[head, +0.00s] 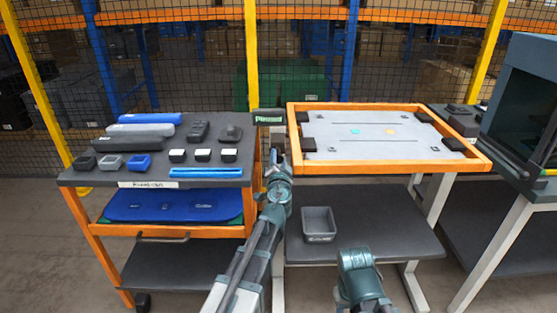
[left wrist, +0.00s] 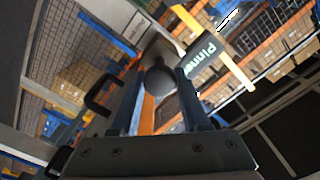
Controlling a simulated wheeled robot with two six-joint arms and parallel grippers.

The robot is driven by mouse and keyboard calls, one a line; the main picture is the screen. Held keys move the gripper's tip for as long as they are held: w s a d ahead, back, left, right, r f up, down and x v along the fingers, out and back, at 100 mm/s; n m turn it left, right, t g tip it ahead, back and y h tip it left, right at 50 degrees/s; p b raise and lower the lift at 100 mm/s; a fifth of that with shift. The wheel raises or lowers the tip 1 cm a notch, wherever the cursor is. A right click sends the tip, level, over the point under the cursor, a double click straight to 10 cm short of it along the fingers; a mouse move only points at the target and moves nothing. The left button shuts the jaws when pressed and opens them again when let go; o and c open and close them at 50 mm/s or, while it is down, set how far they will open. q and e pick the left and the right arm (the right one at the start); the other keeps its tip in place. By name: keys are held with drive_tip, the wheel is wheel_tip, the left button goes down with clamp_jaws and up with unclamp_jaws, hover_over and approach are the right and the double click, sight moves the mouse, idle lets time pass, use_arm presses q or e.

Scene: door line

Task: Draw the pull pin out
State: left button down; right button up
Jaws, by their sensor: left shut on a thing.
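The pull pin shows in the left wrist view as a dark round knob (left wrist: 160,81) between the two fingers of my left gripper (left wrist: 157,90). The left gripper is shut on this knob. In the head view my left gripper (head: 273,150) is at the gap between the cart and the orange-framed table, just below a dark sign (head: 268,117). The sign reads "Pinned" in the left wrist view (left wrist: 203,55). The pin's shaft is hidden behind the knob. In the head view part of my right arm shows low in the middle; its gripper does not show.
A dark-topped cart (head: 100,178) with grey, black and blue parts stands left. The table with a raised orange frame (head: 390,174) stands right, holding a light plate (head: 375,148). A grey bin (head: 319,224) sits on its lower shelf. A dark cabinet (head: 520,95) stands far right.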

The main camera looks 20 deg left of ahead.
idle(0.8)
use_arm(q)
drive_tip(key=v, duration=0.3)
drive_tip(key=shift+s, duration=0.3)
drive_tip(key=shift+w+d, duration=0.1)
drive_tip(key=shift+c, duration=1.9)
unclamp_jaws()
